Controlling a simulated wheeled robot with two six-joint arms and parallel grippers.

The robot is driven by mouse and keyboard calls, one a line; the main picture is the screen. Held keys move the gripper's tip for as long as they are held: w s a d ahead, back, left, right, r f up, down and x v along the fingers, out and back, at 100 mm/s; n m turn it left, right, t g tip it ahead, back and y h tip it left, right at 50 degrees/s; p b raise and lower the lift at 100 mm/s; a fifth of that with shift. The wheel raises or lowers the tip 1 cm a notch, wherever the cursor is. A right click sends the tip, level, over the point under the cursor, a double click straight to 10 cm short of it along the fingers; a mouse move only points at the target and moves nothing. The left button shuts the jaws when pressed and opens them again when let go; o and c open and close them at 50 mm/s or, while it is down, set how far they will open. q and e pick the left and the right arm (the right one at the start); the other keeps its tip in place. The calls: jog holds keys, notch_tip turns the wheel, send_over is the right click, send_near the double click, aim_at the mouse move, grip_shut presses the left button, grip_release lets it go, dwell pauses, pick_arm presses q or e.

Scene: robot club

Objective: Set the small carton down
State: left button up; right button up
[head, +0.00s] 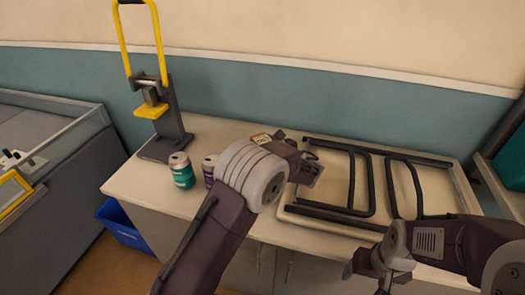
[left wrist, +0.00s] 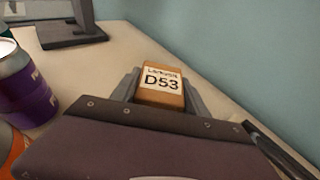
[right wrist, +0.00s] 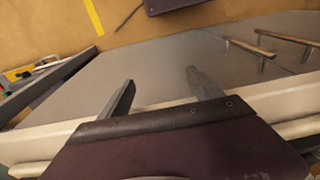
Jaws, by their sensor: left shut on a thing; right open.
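The small carton (left wrist: 160,87) is orange-brown with a white label reading "D53". My left gripper (left wrist: 161,96) is shut on it, with one finger on each side. In the head view the carton (head: 260,138) shows only in part, near the back of the counter (head: 130,187), behind my left arm. I cannot tell whether its underside touches the counter. My right gripper (right wrist: 163,90) is open and empty in front of the cabinet doors below the counter's front edge.
A can press with a yellow handle (head: 158,60) stands at the back left. A green can (head: 181,171) and a purple can (left wrist: 27,88) stand left of my left gripper. A dark tube frame (head: 352,180) fills the right side. A blue bin (head: 123,225) is below.

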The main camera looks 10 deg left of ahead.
pick_arm(q)
jog(key=shift+r, duration=0.1)
jog(key=shift+r, duration=0.35)
jog(key=r+p, duration=0.1)
jog(key=r, duration=0.1)
jog(key=d+r+p, duration=0.1)
jog(key=r, duration=0.1)
jog(key=shift+d+r, duration=0.1)
jog(key=shift+r, duration=0.05)
jog(key=s+d+r+p, duration=0.2)
jog(key=d+r, duration=0.3)
jog(key=d, duration=0.5)
jog(key=shift+d+r+p, duration=0.2)
jog(key=shift+r+p, duration=0.2)
jog(key=shift+p, duration=0.2)
jog(key=shift+s, duration=0.1)
